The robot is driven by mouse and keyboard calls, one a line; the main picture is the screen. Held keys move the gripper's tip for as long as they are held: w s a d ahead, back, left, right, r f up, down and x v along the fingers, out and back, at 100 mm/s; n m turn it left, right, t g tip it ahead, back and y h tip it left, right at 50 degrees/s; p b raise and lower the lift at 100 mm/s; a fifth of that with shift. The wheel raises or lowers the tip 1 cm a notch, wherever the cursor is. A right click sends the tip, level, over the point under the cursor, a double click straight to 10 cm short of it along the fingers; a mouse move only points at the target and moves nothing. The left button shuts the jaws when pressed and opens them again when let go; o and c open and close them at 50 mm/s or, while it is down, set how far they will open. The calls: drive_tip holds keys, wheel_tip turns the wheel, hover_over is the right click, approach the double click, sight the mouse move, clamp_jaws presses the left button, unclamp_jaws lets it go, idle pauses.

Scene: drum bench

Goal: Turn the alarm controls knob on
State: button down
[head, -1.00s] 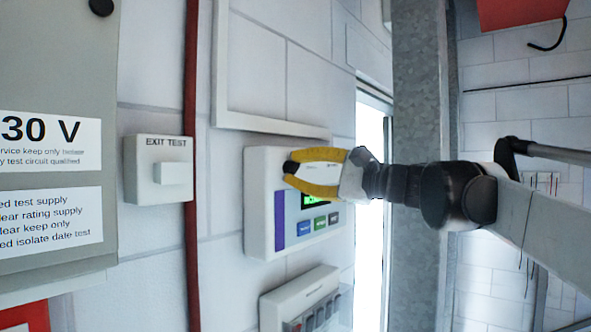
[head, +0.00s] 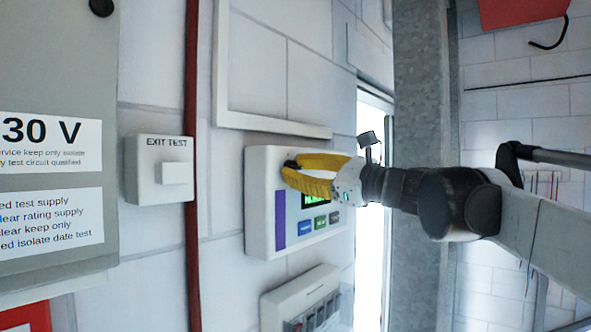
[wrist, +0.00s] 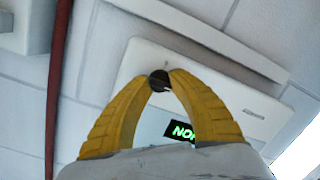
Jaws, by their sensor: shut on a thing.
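The white alarm control panel (head: 262,215) is mounted on the wall, with a purple stripe, a lit green display (head: 314,198) and small coloured buttons below it. Its small dark round knob (wrist: 159,80) is near the top of the panel. My gripper (head: 290,170) has yellow fingers and is shut on the knob, with the tips on either side of it in the wrist view (wrist: 160,78). In the head view the fingers cover most of the knob and part of the display. The knob's pointer position cannot be made out.
An EXIT TEST box (head: 160,170) and a red pipe (head: 191,120) are left of the panel. A white switch box (head: 300,295) is just below it. A grey metal column (head: 418,90) stands on the right, behind my arm. A grey cabinet (head: 60,60) is at far left.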

idle(0.4)
drive_tip(key=c, duration=1.1)
unclamp_jaws()
drive_tip(key=shift+c, duration=0.2)
drive_tip(key=v, duration=1.2)
